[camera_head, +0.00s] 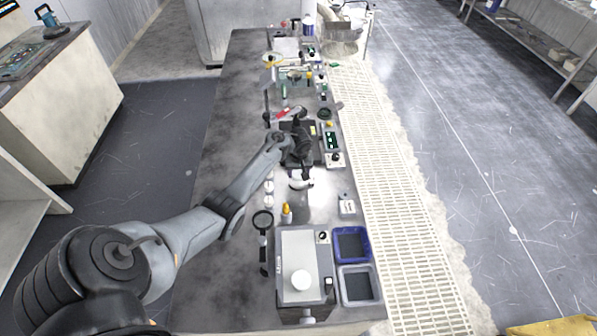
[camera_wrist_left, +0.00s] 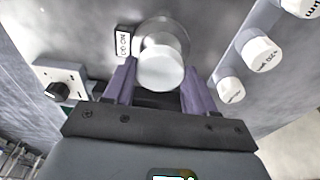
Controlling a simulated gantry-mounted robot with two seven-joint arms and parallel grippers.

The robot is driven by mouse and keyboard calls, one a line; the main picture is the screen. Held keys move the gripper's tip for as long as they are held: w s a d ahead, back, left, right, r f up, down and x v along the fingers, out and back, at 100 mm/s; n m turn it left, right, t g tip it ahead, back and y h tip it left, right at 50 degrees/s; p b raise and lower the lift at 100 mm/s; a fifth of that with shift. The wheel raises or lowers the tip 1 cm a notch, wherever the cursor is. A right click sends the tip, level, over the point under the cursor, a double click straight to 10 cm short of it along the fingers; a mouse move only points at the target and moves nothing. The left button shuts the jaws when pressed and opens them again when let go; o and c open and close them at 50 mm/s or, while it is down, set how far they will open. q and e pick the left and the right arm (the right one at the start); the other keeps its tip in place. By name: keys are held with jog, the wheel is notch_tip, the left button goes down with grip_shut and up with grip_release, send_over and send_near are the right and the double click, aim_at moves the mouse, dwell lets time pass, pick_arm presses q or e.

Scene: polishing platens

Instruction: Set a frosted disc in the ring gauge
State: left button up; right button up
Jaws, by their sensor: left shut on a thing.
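My left gripper (camera_head: 303,174) reaches in from the left, over the middle of the dark bench. In the left wrist view its purple fingers (camera_wrist_left: 159,88) are shut on a pale, round frosted disc (camera_wrist_left: 160,68). A grey round piece (camera_wrist_left: 165,30), which looks like the ring gauge, lies just beyond the disc, with a "GO NO" label (camera_wrist_left: 123,42) beside it. The disc overlaps the piece's near part in this view. I cannot tell whether they touch. In the head view, the gripper partly covers this bright spot. My right gripper is not in view.
White-capped round pieces (camera_wrist_left: 262,54) stand in a row beside the gripper. A small white box with a black knob (camera_wrist_left: 65,85) stands on the other side. Nearer me are a magnifier (camera_head: 262,220), a yellow-tipped bottle (camera_head: 287,212), a grey machine (camera_head: 300,250) and a blue-rimmed tray (camera_head: 368,245).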

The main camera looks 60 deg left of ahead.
pick_arm(q)
jog(key=shift+f+b, duration=0.35)
jog(key=shift+f, duration=0.5)
jog(key=shift+f, duration=0.1)
dwell(0.7)
jog(key=shift+f, duration=0.2)
dwell(0.6)
jog(key=shift+f+p, duration=0.15)
jog(key=shift+p, duration=0.25)
dwell(0.4)
jog(key=o, duration=1.2)
jog(key=shift+c, duration=0.2)
